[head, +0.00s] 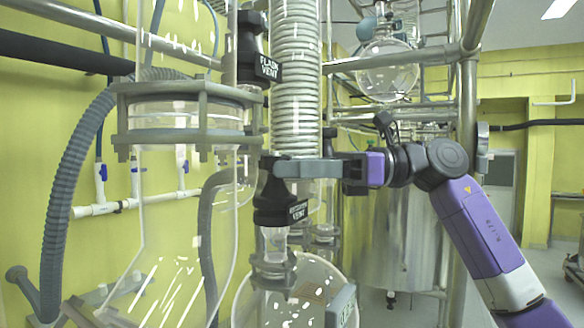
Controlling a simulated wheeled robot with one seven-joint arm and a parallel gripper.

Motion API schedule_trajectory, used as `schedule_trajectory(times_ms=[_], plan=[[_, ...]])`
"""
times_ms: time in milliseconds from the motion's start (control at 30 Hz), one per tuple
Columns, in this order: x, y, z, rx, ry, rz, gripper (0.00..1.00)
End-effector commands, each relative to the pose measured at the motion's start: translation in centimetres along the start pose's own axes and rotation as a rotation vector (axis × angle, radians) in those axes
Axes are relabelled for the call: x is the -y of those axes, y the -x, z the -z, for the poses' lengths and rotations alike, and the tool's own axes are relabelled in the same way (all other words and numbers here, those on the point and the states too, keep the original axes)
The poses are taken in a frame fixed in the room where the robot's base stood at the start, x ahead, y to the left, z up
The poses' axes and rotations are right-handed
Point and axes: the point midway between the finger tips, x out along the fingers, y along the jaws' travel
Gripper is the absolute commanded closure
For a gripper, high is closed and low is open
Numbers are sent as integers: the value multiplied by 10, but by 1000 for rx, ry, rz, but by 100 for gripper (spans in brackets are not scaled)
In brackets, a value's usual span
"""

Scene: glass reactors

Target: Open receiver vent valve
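The receiver vent valve (282,208) is a black fitting with a small white-lettered label ending in "VENT". It stands upright on a clear glass neck below the coiled glass column. My gripper (288,168) reaches in from the right, with its grey finger level with the valve's black top. The finger overlaps the top in the picture. I cannot tell whether the fingers are closed on it or only beside it, as the far finger is hidden.
A similar black valve labelled "FLASK VENT" (262,66) sits above and left. The coiled column (297,80) stands right behind my finger. A large glass vessel (180,220) with a grey clamp ring fills the left. A round flask (290,292) is below. Metal rails (410,58) cross at right.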

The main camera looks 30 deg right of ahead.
Motion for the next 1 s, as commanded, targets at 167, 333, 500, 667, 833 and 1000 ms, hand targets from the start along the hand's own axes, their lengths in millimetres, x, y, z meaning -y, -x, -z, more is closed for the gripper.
schedule_trajectory(times_ms=[167, 333, 500, 667, 833, 1000], plan=[[3, 0, -1, 3, 0, 7, 33], [3, 0, -1, 4, 0, 8, 33], [2, 0, -1, 4, 3, 27, 33], [0, 1, 0, 5, 4, 99, 33], [-4, 0, -1, 4, 4, 216, 33], [-7, -1, -1, 4, 4, 326, 33]])
